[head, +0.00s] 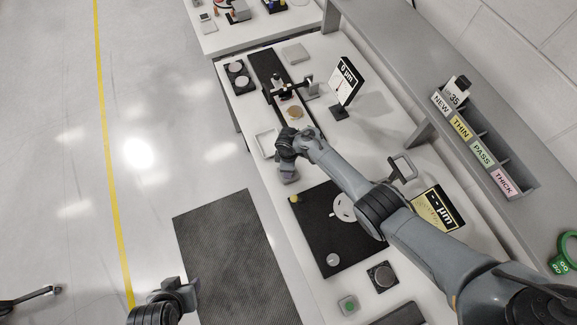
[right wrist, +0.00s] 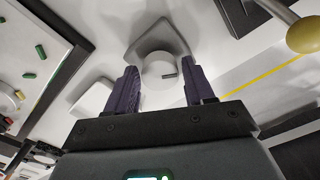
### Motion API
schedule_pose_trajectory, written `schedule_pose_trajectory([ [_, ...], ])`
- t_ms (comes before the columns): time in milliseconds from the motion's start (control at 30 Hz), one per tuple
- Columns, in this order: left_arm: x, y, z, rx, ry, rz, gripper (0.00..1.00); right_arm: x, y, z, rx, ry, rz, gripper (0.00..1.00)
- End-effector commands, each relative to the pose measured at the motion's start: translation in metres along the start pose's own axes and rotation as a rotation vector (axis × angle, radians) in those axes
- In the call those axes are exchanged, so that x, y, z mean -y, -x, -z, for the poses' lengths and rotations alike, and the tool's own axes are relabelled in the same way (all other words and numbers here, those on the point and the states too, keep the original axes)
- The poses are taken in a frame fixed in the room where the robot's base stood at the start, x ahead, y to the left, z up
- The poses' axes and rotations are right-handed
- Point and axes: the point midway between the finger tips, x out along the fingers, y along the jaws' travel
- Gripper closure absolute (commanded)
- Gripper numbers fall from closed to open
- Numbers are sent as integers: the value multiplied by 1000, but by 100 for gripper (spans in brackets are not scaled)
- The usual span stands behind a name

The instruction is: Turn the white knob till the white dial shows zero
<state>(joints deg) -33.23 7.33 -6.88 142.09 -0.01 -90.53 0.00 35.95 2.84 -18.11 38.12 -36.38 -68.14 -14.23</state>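The white knob (right wrist: 160,68) with a small dark mark shows in the right wrist view, between the two dark purple fingers of my right gripper (right wrist: 160,88). The fingers are open, with a gap on each side of the knob. In the head view my right gripper (head: 288,172) is over the bench's left edge, and I cannot make out the knob there. The white dial (head: 346,82), headed "0 µm", stands on a dark base beside the rail fixture; its needle is too small to read. My left gripper (head: 185,290) hangs over the floor, its fingers unclear.
A black rail fixture (head: 268,72) carries a gold disc (head: 295,112). A black plate (head: 315,235) lies under my right arm, with a yellow ball (head: 294,198) at its edge. A yellow dial (head: 438,208) and a labelled sorting rack (head: 475,140) stand at the right. A white tray (head: 265,144) sits nearby.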

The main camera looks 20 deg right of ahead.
Motion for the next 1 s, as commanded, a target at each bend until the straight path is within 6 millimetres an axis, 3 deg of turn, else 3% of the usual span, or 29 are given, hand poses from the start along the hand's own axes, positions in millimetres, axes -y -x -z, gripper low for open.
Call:
schedule_pose_trajectory([
  [100, 0, 0, 0, 0, 0, 0, 57, 0, 0, 0, 0, 0, 0, 33],
  [467, -3, 3, 2, -2, 11, -9, 57, 0, 6, 0, 0, -1, 0, 33],
  [1000, -1, 24, 8, -1, 7, -5, 57, 0, 87, 0, -2, -1, -1, 33],
])
